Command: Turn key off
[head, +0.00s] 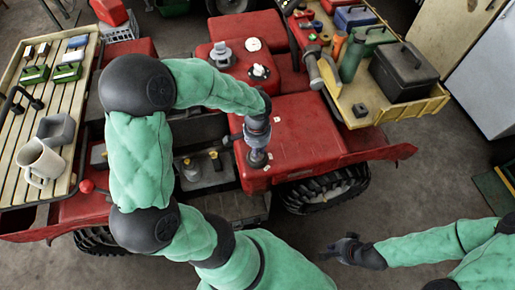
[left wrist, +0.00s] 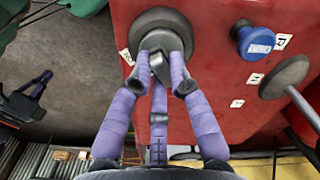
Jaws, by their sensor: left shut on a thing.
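In the left wrist view, a grey key (left wrist: 159,70) stands in a round dark grey switch (left wrist: 160,22) on the red panel (left wrist: 205,90). My left gripper (left wrist: 162,72) has its purple fingers closed around the key. In the head view my left gripper (head: 257,152) is at the edge of the red body, and its wrist and fingers hide the key. The key's exact angle is hard to tell. My right gripper (head: 343,248) is empty, with its fingers apart, over the floor at the lower right.
Beside the switch are a blue knob (left wrist: 256,40) and a grey knob with a rod (left wrist: 286,76).

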